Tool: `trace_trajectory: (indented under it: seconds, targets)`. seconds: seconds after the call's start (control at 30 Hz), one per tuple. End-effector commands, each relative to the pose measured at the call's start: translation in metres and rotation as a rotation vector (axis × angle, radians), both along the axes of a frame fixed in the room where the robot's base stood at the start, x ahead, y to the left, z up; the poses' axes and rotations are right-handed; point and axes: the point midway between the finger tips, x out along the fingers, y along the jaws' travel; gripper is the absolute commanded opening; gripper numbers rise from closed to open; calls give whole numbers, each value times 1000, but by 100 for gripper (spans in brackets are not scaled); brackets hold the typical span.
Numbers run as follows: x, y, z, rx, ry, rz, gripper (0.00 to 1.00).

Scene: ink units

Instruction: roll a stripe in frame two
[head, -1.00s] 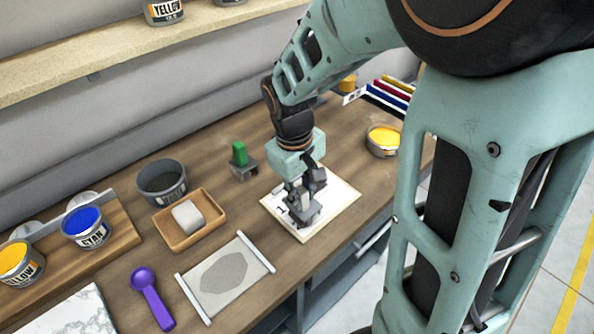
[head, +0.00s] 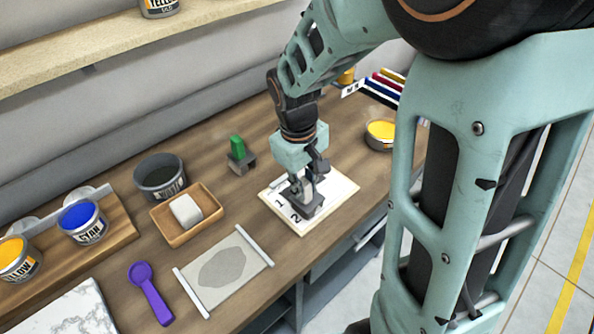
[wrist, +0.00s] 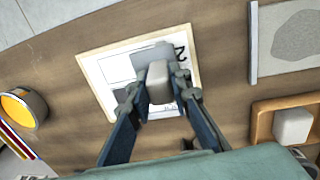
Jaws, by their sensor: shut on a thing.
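A pale board (head: 340,187) with a white sheet lies on the bench. The numbers 1 and 2 are printed along its left side, and the 2 also shows in the wrist view (wrist: 180,51). My gripper (head: 305,184) is over the board, shut on a tool with a light grey handle (wrist: 158,80) and a dark grey lower part (head: 312,208). The tool is upright beside the 2, at or just above the sheet; I cannot tell if it touches. It hides part of the sheet.
A green-handled tool (head: 238,150) stands behind the board. An open yellow tin (head: 380,135) is right of it. A dark pot (head: 160,178), a wooden tray (head: 172,233) with a white block, a grey mat (head: 245,275) and a purple scoop (head: 150,293) are to the left.

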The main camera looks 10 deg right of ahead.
Motion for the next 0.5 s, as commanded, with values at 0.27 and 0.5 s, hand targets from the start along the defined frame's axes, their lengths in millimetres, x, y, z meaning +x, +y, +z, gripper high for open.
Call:
trace_trajectory:
  seconds: [0.27,0.5]
  targets:
    - [8,-12,1,0,0,1,0]
    - [14,-20,1,1,-1,-2,0]
